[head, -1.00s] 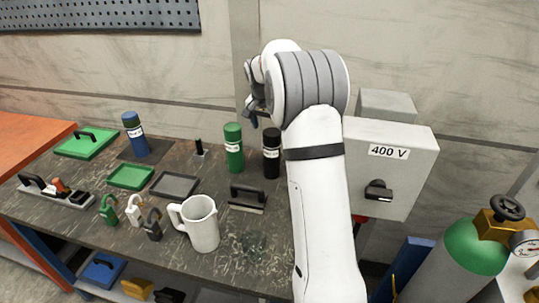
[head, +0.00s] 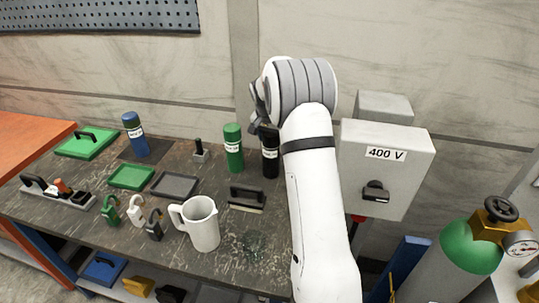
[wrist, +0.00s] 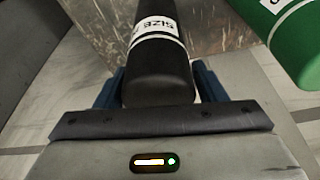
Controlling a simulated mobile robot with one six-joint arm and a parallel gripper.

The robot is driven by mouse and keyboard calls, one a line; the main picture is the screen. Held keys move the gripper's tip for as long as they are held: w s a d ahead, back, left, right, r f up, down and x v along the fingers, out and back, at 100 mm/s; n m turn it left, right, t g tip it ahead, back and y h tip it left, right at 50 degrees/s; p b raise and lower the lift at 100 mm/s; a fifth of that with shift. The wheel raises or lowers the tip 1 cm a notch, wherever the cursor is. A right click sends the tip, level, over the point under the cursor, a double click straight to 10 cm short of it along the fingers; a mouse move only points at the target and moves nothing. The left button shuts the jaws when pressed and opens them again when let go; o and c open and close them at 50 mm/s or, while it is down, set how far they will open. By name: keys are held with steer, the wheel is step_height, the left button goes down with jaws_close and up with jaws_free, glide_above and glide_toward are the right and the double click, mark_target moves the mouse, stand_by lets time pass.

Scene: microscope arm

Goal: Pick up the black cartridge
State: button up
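The black cartridge (head: 270,162) stands upright at the back right of the dark workbench, with a white label near its top. It also shows in the wrist view (wrist: 158,75), its rounded end close to the camera and lying between the two blue fingers. My gripper (wrist: 159,87) is open around the cartridge, one finger on each side, with narrow gaps. In the head view, my gripper (head: 262,122) is at the cartridge's top, partly hidden by my arm. Finger contact is not clear.
A green cartridge (head: 233,150) stands close on the left. A blue cartridge (head: 136,135) stands farther left. A black-handled block (head: 246,197) and a white jug (head: 202,225) are in front. A 400 V box (head: 388,175) is at the right.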

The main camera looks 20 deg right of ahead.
steer(key=c, duration=1.3)
